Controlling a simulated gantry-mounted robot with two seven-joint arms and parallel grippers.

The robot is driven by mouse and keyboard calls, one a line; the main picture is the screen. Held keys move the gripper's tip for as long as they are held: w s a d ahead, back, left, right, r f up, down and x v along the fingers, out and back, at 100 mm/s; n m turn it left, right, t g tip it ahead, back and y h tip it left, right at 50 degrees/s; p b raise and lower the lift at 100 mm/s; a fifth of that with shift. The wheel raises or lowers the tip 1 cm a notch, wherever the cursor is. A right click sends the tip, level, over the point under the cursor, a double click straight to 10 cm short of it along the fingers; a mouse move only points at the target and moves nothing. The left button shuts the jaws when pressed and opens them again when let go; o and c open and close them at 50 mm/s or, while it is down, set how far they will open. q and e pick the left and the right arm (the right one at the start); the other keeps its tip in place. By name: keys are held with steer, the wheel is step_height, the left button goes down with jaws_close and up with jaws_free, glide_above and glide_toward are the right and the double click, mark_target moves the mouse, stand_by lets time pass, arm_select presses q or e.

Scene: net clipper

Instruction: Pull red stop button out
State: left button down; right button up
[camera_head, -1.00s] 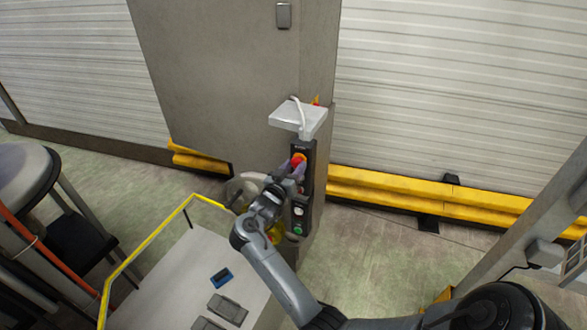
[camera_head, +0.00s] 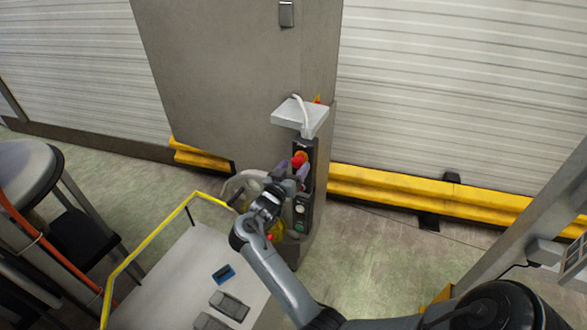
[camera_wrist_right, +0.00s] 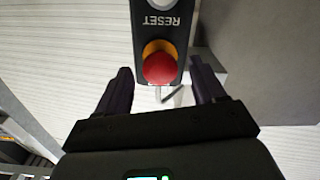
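The red stop button (camera_head: 299,159) sits on a yellow collar near the top of a dark vertical control panel (camera_head: 302,206). In the right wrist view the round red button (camera_wrist_right: 160,68) shows below a "RESET" label. My right gripper (camera_head: 291,171) is in front of the panel, just below the button. Whether the fingertips reach the button's depth is hard to tell. My left gripper is not in view.
A light shelf (camera_head: 300,117) with a white cable juts out above the panel. A yellow rail (camera_head: 150,238) edges a pale platform (camera_head: 185,275) with several small items. A yellow floor barrier (camera_head: 430,195) runs along the right wall. A round stool (camera_head: 25,172) stands at left.

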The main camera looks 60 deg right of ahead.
steer(key=shift+a+f, duration=0.1)
steer(key=shift+a, duration=0.4)
steer(key=s+a+b, duration=0.1)
steer(key=a+b, duration=0.2)
steer(key=a, duration=0.6)
steer(key=shift+s+a, duration=0.15)
steer(key=shift+a, duration=0.2)
